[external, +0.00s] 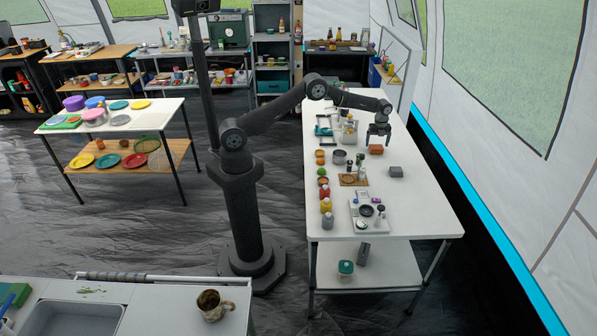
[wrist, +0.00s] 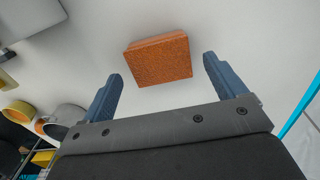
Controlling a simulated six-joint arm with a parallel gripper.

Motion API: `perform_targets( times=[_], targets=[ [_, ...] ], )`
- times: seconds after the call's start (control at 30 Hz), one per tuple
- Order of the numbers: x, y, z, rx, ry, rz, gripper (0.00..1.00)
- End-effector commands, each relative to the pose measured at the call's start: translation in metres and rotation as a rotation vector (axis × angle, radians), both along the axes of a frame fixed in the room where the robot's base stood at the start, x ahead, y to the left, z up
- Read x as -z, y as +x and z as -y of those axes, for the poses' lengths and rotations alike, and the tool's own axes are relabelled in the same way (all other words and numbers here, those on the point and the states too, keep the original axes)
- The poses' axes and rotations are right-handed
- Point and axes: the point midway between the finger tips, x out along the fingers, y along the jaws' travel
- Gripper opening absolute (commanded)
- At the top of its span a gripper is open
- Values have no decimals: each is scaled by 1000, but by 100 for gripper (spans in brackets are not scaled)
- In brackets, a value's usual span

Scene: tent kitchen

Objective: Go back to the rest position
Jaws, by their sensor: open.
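My gripper (external: 377,140) is open and empty above the white table (external: 415,215) in the external view. In the wrist view my gripper (wrist: 163,78) shows its two blue-grey fingers spread wide. An orange-brown block (wrist: 160,60) lies on the white tabletop beyond and between the fingertips, apart from them. The same block (external: 376,150) shows just below the gripper in the external view. My arm reaches out to the right from its column, bent at the elbow.
A grey block (external: 396,171) lies nearer on the table. Bottles (external: 327,221), a small scale-like tray (external: 369,216), a wooden board (external: 353,180) and a clear container (external: 348,131) fill the table's left side. The table's right side is mostly clear. The tent wall stands to the right.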

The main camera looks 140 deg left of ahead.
Motion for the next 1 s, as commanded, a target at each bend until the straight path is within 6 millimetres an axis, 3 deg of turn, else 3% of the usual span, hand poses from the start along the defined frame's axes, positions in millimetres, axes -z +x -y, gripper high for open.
perform_targets(
  times=[0.17, 0.77, 0.8, 1.0],
  targets=[
    [29, 0, 1, 1, -4, -1, 89],
    [-92, 0, 0, 0, 2, 1, 89],
    [-76, -1, 1, 0, -4, -3, 89],
    [-35, -1, 1, 0, -4, -1, 89]
  ],
)
